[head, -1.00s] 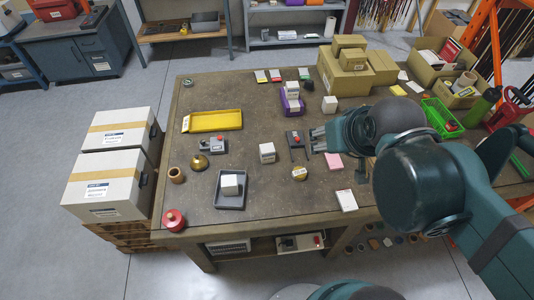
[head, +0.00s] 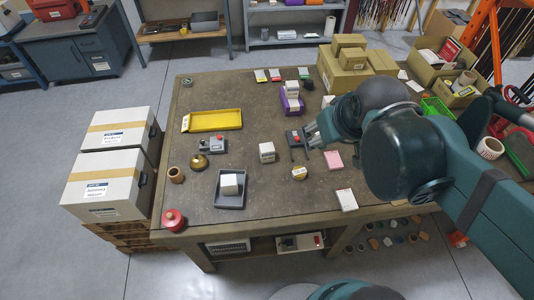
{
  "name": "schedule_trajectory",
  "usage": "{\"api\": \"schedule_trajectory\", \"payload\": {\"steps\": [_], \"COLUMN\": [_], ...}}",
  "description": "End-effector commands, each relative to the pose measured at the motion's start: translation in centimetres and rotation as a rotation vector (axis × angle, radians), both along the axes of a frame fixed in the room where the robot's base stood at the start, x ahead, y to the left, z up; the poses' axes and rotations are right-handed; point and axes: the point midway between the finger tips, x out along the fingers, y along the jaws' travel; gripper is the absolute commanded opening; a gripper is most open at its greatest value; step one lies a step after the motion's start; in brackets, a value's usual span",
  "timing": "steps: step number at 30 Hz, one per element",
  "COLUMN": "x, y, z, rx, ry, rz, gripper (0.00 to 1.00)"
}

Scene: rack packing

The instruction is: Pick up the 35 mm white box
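Several small white boxes are on the brown table, and I cannot tell by sight which is the 35 mm one. One white box (head: 267,152) stands on the table left of my gripper. Another white box (head: 230,184) sits in a dark grey tray (head: 233,202). Another white box (head: 292,89) is at the purple bin (head: 291,104). One more white box (head: 329,101) is partly hidden behind my arm. My gripper (head: 310,135) is above the table, with its small fingers apart and nothing visible between them. It touches none of these boxes.
A yellow tray (head: 214,120), a grey device with a red knob (head: 212,144), a dark device with a red button (head: 294,138) and a pink block (head: 334,160) lie around. Cardboard boxes (head: 345,78) stand at the back.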

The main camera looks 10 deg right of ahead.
Motion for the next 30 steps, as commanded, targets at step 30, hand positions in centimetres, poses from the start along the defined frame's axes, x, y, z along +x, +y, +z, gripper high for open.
{"api": "schedule_trajectory", "payload": {"steps": [30], "x": [9.9], "y": [4.2], "z": [-5.5], "rx": [-0.340], "ry": [0.253], "rz": [0.515], "gripper": [0.48]}}
